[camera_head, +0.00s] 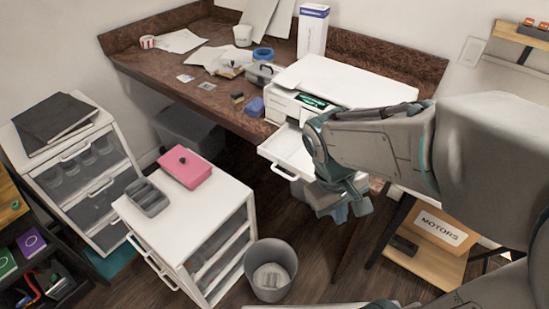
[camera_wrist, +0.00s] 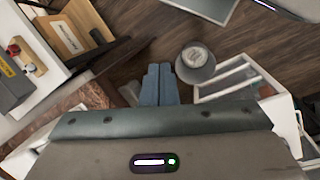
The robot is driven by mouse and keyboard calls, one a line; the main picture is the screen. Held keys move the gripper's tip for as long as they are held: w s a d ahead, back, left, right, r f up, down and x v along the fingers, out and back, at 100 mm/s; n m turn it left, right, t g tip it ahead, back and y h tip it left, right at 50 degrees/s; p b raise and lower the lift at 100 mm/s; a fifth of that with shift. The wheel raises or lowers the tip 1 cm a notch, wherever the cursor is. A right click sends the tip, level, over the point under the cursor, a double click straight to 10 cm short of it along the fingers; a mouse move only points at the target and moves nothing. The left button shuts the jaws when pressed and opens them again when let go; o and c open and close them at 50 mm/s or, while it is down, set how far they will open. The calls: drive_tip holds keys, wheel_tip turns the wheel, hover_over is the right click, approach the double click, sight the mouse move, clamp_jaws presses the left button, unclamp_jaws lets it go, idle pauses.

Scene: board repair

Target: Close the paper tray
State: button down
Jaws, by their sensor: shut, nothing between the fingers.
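The paper tray (camera_head: 292,152) is white and sticks out from the front of the white printer (camera_head: 325,78) on the brown desk. Its front handle (camera_head: 284,173) faces the lower left. My gripper (camera_head: 350,212) is to the right of the tray and lower in the head view, pointing downward. My wrist covers the tray's right part, so I cannot tell whether they touch. In the wrist view my gripper's blue fingers (camera_wrist: 160,80) are together and empty.
A grey bin (camera_head: 271,270) and a white drawer cabinet (camera_head: 190,222) stand on the floor before the desk. A shelf with a MOTORS box (camera_head: 440,228) is below right. Small items lie on the desk (camera_head: 185,45) left of the printer.

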drive_tip(key=w+a+f+n+t+h+b, duration=0.25)
drive_tip(key=w+a+f+n+h, duration=0.35)
drive_tip(key=f+n+h, duration=0.5)
drive_tip(key=a+f+n+t+y+b, duration=0.15)
drive_tip(key=a+f+n+t, duration=0.25)
drive_tip(key=a+n+t, duration=1)
drive_tip(key=w+d+r+p, duration=0.1)
drive_tip(key=w+d, duration=0.2)
drive_tip(key=w, duration=0.3)
drive_tip(key=w+d+r+m+p, duration=0.1)
drive_tip(key=w+d, duration=0.3)
drive_tip(key=w, duration=0.1)
drive_tip(key=shift+w+d+r, duration=0.15)
drive_tip(key=shift+w+r, duration=0.1)
drive_tip(key=shift+w, duration=0.15)
drive_tip(key=shift+w, duration=0.1)
